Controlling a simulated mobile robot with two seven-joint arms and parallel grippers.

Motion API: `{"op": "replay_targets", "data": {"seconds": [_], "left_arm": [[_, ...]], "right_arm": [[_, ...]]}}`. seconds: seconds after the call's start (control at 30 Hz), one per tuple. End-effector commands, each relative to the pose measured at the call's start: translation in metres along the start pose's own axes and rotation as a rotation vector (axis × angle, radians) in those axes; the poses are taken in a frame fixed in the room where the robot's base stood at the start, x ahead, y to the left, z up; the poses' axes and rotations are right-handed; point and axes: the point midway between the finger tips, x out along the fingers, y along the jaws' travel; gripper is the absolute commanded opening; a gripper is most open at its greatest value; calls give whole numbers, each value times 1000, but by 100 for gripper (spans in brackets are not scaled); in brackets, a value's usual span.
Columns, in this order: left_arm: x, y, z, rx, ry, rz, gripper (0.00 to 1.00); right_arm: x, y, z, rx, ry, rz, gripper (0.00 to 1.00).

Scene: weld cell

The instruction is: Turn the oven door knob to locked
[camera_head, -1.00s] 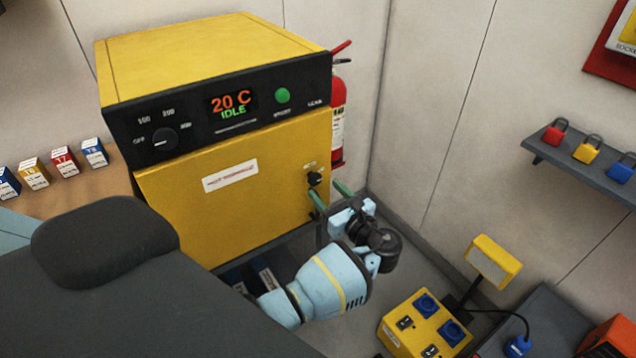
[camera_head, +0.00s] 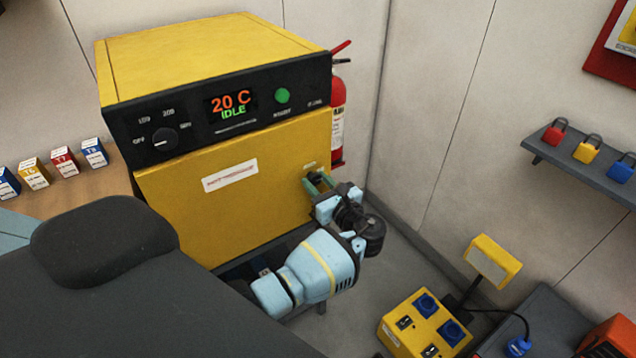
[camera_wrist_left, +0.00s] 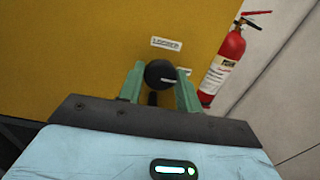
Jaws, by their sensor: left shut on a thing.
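The oven (camera_head: 240,195) is a yellow box with a black control panel; its display reads 20 C and IDLE. The black door knob (camera_wrist_left: 160,73) sits low on the right of the oven front, with a white mark on its face pointing to the right in the left wrist view. One label is above the knob and another to its right. My left gripper (camera_head: 318,182) reaches the oven front, and its green fingers are on both sides of the knob, shut on it, as the left wrist view also shows (camera_wrist_left: 161,84). My right gripper is not in view.
A red fire extinguisher (camera_head: 337,115) stands close to the right of the oven. A yellow socket box (camera_head: 424,325) is on the floor side at lower right. A shelf with padlocks (camera_head: 585,165) is on the right wall. Small labelled boxes (camera_head: 64,162) stand at left.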

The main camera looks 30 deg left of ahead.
Motion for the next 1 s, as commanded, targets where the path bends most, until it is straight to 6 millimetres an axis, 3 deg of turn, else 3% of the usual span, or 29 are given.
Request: {"op": "replay_targets", "data": {"seconds": [0.47, 1.0], "left_arm": [[0, 0, 0, -112, 0, 1, 11], [0, -1, -2, -594, 0, 1, 11]], "right_arm": [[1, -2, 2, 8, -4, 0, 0], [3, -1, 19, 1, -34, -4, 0]]}}
